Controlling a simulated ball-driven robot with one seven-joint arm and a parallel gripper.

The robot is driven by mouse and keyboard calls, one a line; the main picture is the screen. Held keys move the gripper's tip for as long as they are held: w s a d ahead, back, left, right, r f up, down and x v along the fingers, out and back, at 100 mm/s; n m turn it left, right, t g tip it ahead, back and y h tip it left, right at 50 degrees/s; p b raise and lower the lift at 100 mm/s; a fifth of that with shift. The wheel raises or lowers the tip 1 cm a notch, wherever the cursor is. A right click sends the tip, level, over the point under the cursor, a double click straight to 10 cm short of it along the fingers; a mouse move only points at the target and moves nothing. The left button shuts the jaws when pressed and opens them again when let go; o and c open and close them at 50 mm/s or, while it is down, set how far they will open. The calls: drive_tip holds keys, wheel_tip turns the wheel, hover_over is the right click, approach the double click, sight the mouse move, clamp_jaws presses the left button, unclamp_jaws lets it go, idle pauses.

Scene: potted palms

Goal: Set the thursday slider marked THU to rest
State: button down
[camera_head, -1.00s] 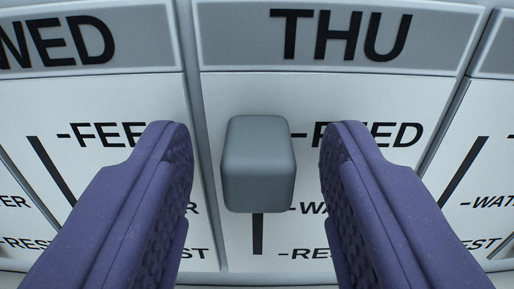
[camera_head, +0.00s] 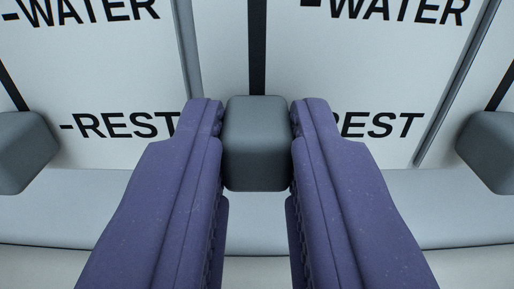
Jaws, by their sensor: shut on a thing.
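The grey THU slider knob (camera_head: 257,145) is in the middle of the head camera view, at the lower end of its dark slot. It is level with the REST mark (camera_head: 383,125) on its right, which my right finger partly covers. The WATER mark (camera_head: 400,10) of this panel is at the top edge. The THU heading is out of view now. My gripper (camera_head: 257,150) is shut on the knob, with one purple finger on each side.
The panel to the left also shows WATER and REST marks, with its grey knob (camera_head: 27,152) down by REST. Another grey knob (camera_head: 488,150) sits at the right edge. A pale ledge (camera_head: 70,205) runs below the panels.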

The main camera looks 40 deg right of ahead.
drive_tip(key=shift+f, duration=0.55)
drive_tip(key=c, duration=1)
unclamp_jaws()
drive_tip(key=shift+o, duration=0.2)
drive_tip(key=shift+s+a+r, duration=0.1)
drive_tip(key=shift+s+a, duration=0.1)
drive_tip(key=shift+s, duration=0.05)
drive_tip(key=p+v, duration=0.2)
drive_tip(key=v, duration=0.5)
